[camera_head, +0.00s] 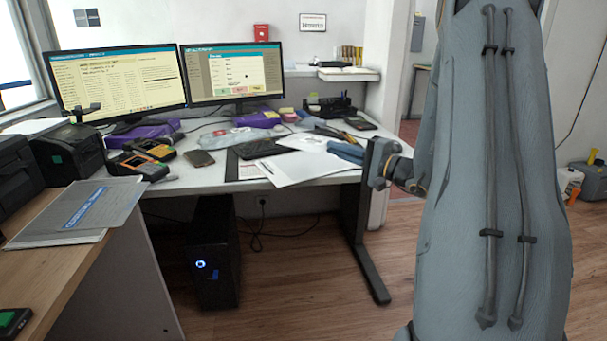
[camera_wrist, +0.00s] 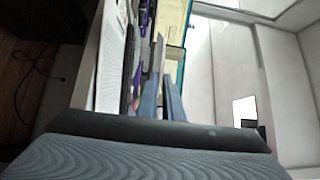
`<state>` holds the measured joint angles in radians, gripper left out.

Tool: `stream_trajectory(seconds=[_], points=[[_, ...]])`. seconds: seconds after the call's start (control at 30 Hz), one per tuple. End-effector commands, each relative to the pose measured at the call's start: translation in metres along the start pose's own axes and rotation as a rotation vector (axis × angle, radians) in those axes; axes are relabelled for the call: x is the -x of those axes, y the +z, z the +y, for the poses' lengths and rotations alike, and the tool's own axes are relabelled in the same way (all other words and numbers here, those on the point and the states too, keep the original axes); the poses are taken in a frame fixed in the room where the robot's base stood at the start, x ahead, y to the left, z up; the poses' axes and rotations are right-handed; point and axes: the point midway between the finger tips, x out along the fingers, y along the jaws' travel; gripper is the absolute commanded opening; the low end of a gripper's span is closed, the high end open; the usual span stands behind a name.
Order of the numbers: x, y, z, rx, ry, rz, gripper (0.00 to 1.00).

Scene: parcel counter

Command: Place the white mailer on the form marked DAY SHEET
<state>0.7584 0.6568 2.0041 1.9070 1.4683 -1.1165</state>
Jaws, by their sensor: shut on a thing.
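The white mailer (camera_head: 305,169) appears as a flat, pale sheet at the front edge of the desk, its right end by my gripper (camera_head: 342,152). In the wrist view my gripper (camera_wrist: 162,78) has its two blue fingers close together on a thin, greyish edge (camera_wrist: 158,52), which looks like the mailer seen edge-on. A printed form (camera_head: 246,171) lies partly covered left of the mailer; a printed sheet also shows in the wrist view (camera_wrist: 112,60). Its heading is too small to read, so I cannot confirm DAY SHEET. I cannot tell whether the mailer touches the desk.
A keyboard (camera_head: 264,148), a phone (camera_head: 199,158) and two monitors (camera_head: 232,74) stand on the desk (camera_head: 190,182). Scanner-like devices (camera_head: 140,165) lie at its left. A clear pouch (camera_head: 236,137) lies behind the keyboard. A wooden counter (camera_head: 72,262) with a grey folder (camera_head: 84,211) is nearer left.

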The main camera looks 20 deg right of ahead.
Motion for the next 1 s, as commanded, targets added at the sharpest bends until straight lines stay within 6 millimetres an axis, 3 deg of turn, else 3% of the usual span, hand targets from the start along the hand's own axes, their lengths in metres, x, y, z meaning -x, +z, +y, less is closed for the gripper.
stream_trajectory(seconds=[0.13,0.4,0.63,0.83,1.0], points=[[-0.001,0.001,0.008,-0.002,-0.004,-0.003,0.0],[0.001,0.002,0.053,-0.003,-0.004,-0.004,0.0],[0.003,0.001,0.069,0.0,-0.005,-0.002,0.0],[0.005,0.001,0.096,-0.002,-0.005,-0.002,0.0],[0.005,0.0,0.1,0.001,-0.006,-0.001,0.0]])
